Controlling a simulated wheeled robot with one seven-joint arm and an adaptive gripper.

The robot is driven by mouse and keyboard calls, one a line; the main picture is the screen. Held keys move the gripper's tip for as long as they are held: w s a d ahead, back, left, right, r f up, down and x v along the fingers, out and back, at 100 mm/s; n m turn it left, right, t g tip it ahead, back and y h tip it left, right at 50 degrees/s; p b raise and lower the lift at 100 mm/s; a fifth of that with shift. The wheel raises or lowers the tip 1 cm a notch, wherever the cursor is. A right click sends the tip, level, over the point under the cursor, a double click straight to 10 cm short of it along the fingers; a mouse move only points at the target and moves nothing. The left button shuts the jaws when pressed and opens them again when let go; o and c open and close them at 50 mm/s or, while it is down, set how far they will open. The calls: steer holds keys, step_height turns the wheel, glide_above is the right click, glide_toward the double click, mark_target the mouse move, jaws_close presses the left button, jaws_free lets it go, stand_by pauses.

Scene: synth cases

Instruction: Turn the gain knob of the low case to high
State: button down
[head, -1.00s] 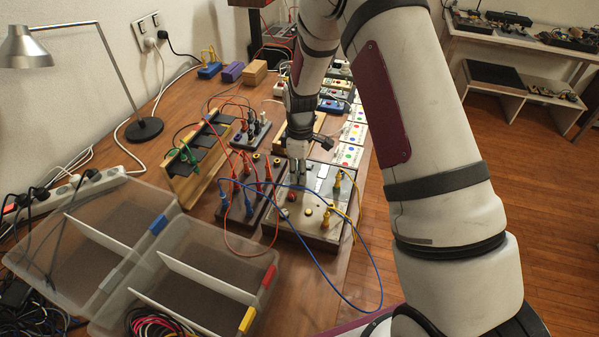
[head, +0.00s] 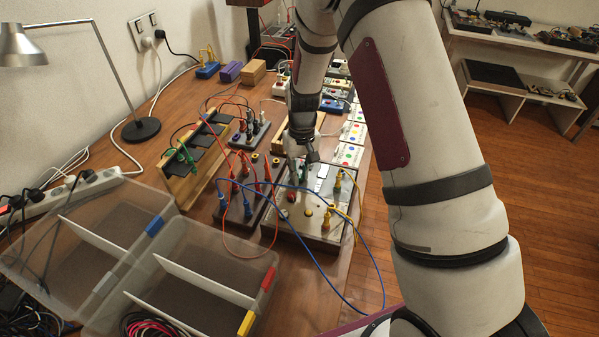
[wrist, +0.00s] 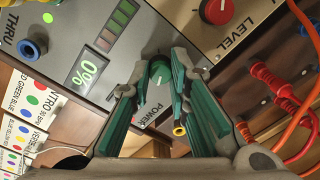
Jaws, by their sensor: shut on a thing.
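The low case (head: 285,222) is a flat, pale-topped box on the table in the head view, with yellow plugs at its right side. My gripper (head: 297,168) points down over its far part. In the wrist view, my gripper (wrist: 160,72) has its teal fingers closed on a small, dark grey knob (wrist: 160,78) with a light pointer mark. The fingers hide much of it, and its label is not readable. A display (wrist: 88,68) beside it reads 0%, with a bar meter (wrist: 119,28) above. A red LEVEL knob (wrist: 216,11) stands apart at the upper right.
Blue and orange cables (head: 371,262) loop around the case. A dark box with red and blue plugs (head: 237,207) stands close on its left. Clear divided trays (head: 180,290) fill the near left. Colour-dotted cards (head: 352,153) lie beyond, at the right.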

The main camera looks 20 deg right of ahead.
steer(key=m, duration=0.3)
steer(key=shift+m, duration=0.4)
steer(key=m, duration=0.7)
steer(key=shift+m+p, duration=0.3)
steer(key=shift+m, duration=1.4)
steer(key=c, duration=1.5)
jaws_free()
steer(key=r, duration=1.2)
steer(key=shift+s, duration=0.2)
